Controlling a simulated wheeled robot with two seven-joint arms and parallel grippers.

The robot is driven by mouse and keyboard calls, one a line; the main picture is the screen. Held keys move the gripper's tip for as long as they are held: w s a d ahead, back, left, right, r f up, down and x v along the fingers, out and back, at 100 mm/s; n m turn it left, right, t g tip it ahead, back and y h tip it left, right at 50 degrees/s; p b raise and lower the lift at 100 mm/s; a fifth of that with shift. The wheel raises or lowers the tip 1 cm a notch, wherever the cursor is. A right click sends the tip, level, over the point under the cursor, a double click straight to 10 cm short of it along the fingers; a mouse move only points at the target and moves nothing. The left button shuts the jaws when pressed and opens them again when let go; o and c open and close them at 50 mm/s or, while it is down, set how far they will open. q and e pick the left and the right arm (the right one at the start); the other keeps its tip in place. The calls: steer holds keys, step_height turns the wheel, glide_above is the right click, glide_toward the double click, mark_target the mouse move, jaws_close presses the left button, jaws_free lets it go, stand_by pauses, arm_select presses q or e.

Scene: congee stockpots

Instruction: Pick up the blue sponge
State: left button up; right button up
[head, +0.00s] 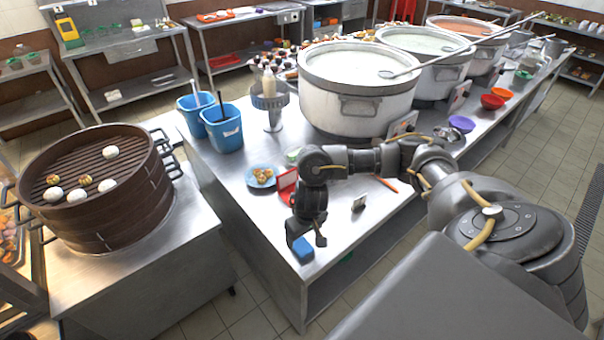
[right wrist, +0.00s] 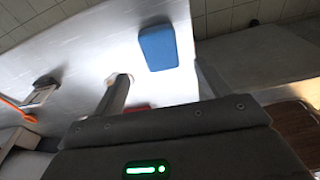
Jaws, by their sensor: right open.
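The blue sponge (head: 302,250) lies flat near the front corner of the steel counter in the head view. In the right wrist view the blue sponge (right wrist: 158,47) shows whole, just beyond the fingertips. My right gripper (head: 306,233) points down over the counter, close above the sponge, and hides part of it in the head view. In the right wrist view the gripper (right wrist: 160,80) has its fingers wide apart with nothing between them. The sponge lines up roughly with the gap between the fingers. My left gripper is not in view.
The steel counter (head: 235,175) also holds large white stockpots (head: 355,105), blue buckets (head: 222,130), a blue plate of food (head: 263,176) and a red item (head: 287,184). A bamboo steamer (head: 95,200) stands left, across a gap. The counter edge is close to the sponge.

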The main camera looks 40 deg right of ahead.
mark_target(302, 246)
steer(key=shift+w+f, duration=0.15)
steer(key=shift+f, duration=3.25)
steer(key=shift+c, duration=0.3)
steer(key=c, duration=1)
